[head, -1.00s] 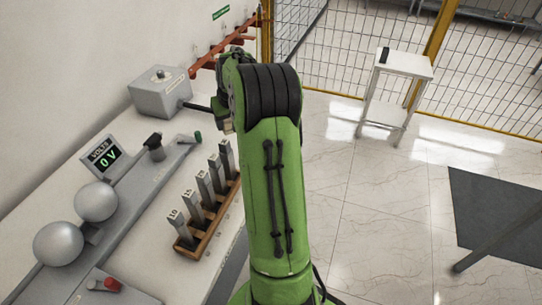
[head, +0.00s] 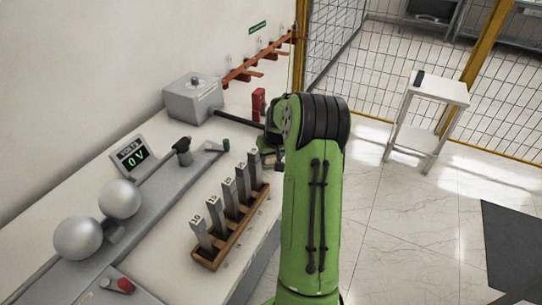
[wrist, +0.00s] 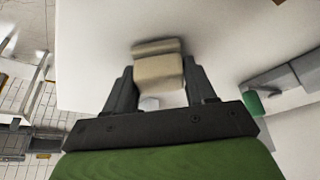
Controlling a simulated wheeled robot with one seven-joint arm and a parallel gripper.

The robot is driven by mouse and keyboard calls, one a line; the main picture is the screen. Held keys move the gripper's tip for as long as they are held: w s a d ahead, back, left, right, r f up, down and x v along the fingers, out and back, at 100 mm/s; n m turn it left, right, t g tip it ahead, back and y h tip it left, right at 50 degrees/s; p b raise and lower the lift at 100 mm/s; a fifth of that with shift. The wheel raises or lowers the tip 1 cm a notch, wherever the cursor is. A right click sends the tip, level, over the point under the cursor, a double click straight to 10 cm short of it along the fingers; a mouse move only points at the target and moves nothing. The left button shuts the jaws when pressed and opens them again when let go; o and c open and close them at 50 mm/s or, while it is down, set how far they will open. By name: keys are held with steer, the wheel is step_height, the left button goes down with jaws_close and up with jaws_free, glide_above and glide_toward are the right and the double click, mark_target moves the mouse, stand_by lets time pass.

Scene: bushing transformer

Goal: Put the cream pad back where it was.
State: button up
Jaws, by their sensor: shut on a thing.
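The cream pad (wrist: 158,70) is between the two fingers of my gripper (wrist: 160,84) in the wrist view. The fingers are shut on its two sides, and it sits above a pale surface. A second, slightly darker cream strip shows along its far edge; I cannot tell if it is part of the pad. In the head view my green arm hides the pad and most of the gripper. The end of the arm is over the far right part of the bench (head: 150,165).
A grey box (head: 193,100) with a black bar stands at the back of the bench. A wooden rack (head: 232,228) of grey numbered blocks is near the right edge. Two metal spheres (head: 120,199) and a volt display (head: 131,156) are left. A white stand (head: 440,88) is beyond.

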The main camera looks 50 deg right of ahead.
steer(key=shift+f, duration=0.2)
steer(key=o, duration=0.9)
steer(key=shift+o, duration=0.2)
steer(key=p+v, duration=0.2)
steer(key=v, duration=1)
steer(key=shift+r, duration=0.2)
